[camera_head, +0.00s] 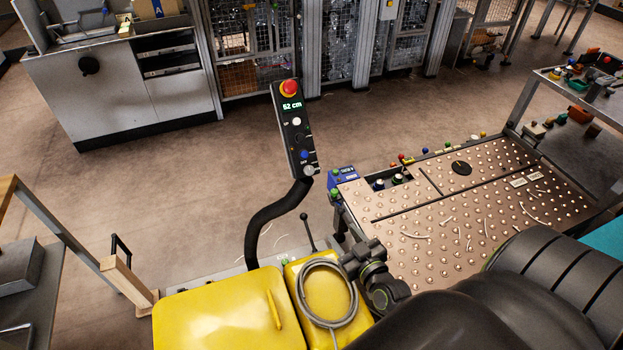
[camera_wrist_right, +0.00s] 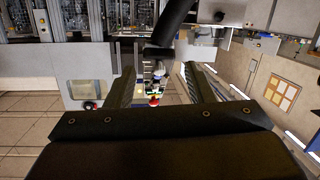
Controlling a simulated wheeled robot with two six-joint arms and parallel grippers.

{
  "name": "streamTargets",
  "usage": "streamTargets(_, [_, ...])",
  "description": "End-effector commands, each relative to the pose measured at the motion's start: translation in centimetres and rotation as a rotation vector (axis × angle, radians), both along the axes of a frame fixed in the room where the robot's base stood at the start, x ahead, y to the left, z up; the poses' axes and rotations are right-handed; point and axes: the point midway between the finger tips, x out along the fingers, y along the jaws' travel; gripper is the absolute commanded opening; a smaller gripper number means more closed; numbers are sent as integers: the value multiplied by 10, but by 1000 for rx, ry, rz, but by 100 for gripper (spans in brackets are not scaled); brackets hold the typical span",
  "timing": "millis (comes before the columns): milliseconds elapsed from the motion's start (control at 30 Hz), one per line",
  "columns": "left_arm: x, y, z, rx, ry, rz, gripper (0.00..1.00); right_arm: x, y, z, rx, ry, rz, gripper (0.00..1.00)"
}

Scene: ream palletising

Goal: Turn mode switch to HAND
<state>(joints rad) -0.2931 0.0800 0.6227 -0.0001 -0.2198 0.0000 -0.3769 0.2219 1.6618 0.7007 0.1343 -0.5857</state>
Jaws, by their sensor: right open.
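A slim dark control panel (camera_head: 295,128) stands on a curved black stalk in the head view. It carries a red emergency button (camera_head: 289,88), a display reading "62 cm", a white button, a dark knob, a blue button (camera_head: 304,155) and a round grey control (camera_head: 308,170). I cannot tell which one is the mode switch, nor read its position. My right gripper (camera_head: 360,257) is below and right of the panel, apart from it. In the right wrist view, the gripper (camera_wrist_right: 157,70) is open and empty, with the small panel (camera_wrist_right: 156,88) seen between its fingers. My left gripper is out of view.
A yellow-covered machine body (camera_head: 218,315) with a coiled grey cable lies below the panel. A copper-coloured ball table (camera_head: 440,215) spreads to the right, with small buttons along its edge. A grey cabinet (camera_head: 115,85) stands at the back left. The floor left of the panel is clear.

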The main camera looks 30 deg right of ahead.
Motion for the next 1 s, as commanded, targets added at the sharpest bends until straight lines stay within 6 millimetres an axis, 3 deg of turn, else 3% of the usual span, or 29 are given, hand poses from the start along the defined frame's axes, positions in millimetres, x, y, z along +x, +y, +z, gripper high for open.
streamTargets(100, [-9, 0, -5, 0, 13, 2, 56, 7, 1, 38, -8, -102, 0, 49])
streamTargets(267, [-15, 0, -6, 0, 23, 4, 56, 12, 2, 60, -10, -155, 1, 49])
streamTargets(467, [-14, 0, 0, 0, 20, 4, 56, 34, -1, 64, -11, -160, 1, 49])
streamTargets(1000, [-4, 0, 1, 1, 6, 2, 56, 139, -15, 60, -11, -158, 1, 49])
